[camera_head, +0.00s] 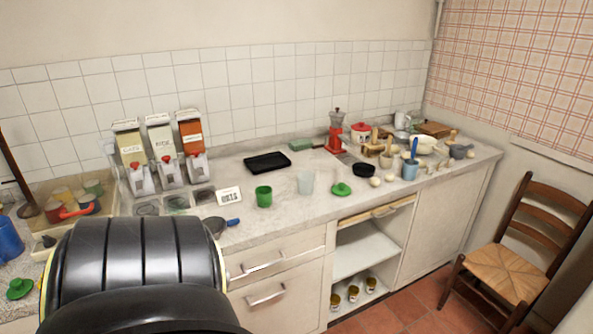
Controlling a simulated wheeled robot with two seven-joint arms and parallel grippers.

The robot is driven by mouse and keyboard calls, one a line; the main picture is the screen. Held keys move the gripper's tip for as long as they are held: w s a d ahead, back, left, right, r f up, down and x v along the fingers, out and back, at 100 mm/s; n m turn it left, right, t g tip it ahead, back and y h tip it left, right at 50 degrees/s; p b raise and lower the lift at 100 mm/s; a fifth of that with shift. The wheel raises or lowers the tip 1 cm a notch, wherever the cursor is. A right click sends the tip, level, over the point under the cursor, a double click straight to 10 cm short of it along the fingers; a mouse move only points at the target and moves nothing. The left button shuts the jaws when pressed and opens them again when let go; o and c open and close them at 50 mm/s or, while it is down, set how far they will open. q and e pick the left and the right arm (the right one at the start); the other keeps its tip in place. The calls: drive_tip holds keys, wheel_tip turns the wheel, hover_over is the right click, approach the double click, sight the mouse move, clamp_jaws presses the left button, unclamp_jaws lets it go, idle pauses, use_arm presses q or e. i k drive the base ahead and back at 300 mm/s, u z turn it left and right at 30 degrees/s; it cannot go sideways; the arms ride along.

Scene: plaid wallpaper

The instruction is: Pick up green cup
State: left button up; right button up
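A green cup (264,196) stands upright on the light stone countertop (285,228), near the front edge and left of a pale translucent cup. A large black rounded part, which looks like my own arm, fills the lower left of the head view. No gripper fingers show, so I cannot see where either gripper is relative to the cup. Nothing touches the green cup.
Dispensers (161,150) stand behind left. A chair (515,245) is at right.

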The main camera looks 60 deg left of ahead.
sight(264, 197)
drive_tip(key=z, duration=3.4)
drive_tip(key=k, duration=0.1)
drive_tip(key=u, duration=5.4)
